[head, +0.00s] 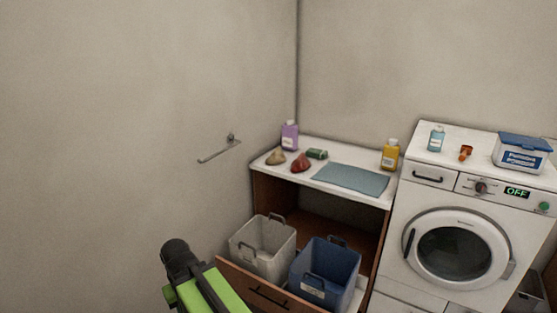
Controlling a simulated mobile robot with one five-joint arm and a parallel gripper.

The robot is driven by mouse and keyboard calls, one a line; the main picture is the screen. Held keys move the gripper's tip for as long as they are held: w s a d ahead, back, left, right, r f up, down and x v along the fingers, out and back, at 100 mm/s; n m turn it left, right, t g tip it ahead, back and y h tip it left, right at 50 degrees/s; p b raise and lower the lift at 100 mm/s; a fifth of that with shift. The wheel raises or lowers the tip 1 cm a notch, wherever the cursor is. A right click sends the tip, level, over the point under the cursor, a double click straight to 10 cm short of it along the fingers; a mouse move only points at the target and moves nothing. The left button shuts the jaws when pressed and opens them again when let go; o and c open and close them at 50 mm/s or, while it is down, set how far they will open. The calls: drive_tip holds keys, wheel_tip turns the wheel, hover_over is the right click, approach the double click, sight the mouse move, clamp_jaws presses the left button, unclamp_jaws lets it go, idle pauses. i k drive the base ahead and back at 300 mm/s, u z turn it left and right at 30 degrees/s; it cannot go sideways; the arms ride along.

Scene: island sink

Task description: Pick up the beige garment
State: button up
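The beige garment (275,157) is a small crumpled heap at the left end of the white counter top (338,165). A red garment (300,162) lies just to its right, and a rolled green one (317,153) lies behind that. My green and black arm shows at the bottom, left of the bins, well apart from the garment. My gripper's fingers are not clearly visible in this view.
A purple bottle (289,135) stands behind the beige garment. A blue cloth (350,180) and a yellow bottle (390,154) are farther right. A white bin (249,252) and a blue bin (330,272) sit below the counter. A washing machine (425,200) stands at right.

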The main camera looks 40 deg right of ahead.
sight(277, 158)
drive_tip(key=i, duration=0.85)
drive_tip(key=u, duration=0.15)
drive_tip(key=k, duration=0.9)
drive_tip(key=z, duration=0.2)
drive_tip(key=i, duration=0.85)
drive_tip(key=u, duration=0.05)
